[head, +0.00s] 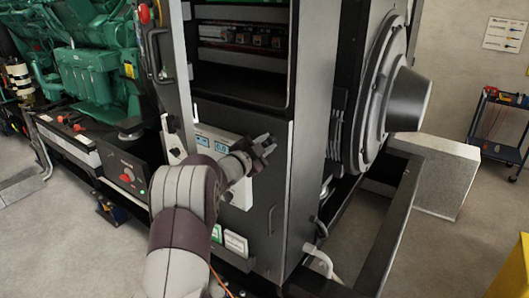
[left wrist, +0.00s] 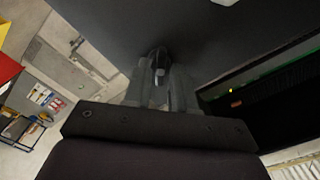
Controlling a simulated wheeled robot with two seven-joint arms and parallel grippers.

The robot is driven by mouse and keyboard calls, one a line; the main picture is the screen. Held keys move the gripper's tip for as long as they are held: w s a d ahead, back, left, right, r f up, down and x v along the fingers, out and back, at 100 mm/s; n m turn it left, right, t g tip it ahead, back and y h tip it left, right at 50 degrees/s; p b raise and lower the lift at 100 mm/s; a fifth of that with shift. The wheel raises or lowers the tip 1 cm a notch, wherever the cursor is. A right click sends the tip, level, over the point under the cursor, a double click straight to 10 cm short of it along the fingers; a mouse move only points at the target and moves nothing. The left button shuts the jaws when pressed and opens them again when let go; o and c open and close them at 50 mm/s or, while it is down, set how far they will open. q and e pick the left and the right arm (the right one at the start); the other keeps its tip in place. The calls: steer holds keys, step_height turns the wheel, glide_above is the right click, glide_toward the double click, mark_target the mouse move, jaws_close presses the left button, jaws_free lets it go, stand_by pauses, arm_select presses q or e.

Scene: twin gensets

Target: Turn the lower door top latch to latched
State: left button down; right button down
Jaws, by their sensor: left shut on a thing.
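The lower door (head: 257,245) is a dark grey panel on the front of the black cabinet, below an open bay. My left gripper (head: 265,147) is at the upper right part of this door. In the left wrist view its two fingers (left wrist: 157,88) are close together around a small dark knob-like piece, the top latch (left wrist: 158,58), against the dark panel. The fingers hide most of the latch, so I cannot tell its angle. My right gripper is not in view.
A vertical bar handle (head: 271,220) stands out lower on the door. An open bay (head: 243,62) is above it. A green engine (head: 95,60) is at left, a large round duct (head: 405,98) at right. A tool cart (head: 500,130) stands at far right on clear floor.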

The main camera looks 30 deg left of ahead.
arm_select(q)
steer(key=shift+d+r+m+b, duration=0.1)
steer(key=shift+r+m+b, duration=0.1)
steer(key=shift+m+b, duration=0.4)
stand_by(1.1)
steer(key=c, duration=1.2)
jaws_free()
steer(key=shift+s+d, duration=0.15)
steer(key=shift+d, duration=0.05)
